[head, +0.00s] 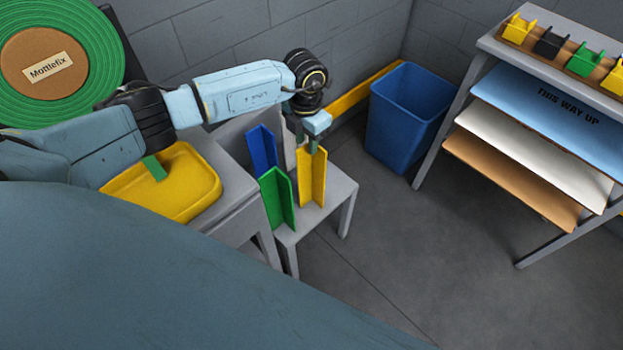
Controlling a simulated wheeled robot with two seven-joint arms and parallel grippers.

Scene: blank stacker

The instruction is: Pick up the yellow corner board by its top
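The yellow corner board (312,180) stands upright on a small grey table (333,205). A green corner board (278,198) and a blue corner board (263,148) stand to its left on the same table. My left gripper (306,143) points down at the top of the yellow board. Its two dark fingers show a gap between them, and their tips reach the board's top edge. Whether they touch it I cannot tell. My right gripper is not in view.
A blue bin (405,115) stands on the floor behind and right of the table. A yellow tray (185,195) is on the left. A grey rack (475,75) with sheets is at the right. Open floor lies between table and rack.

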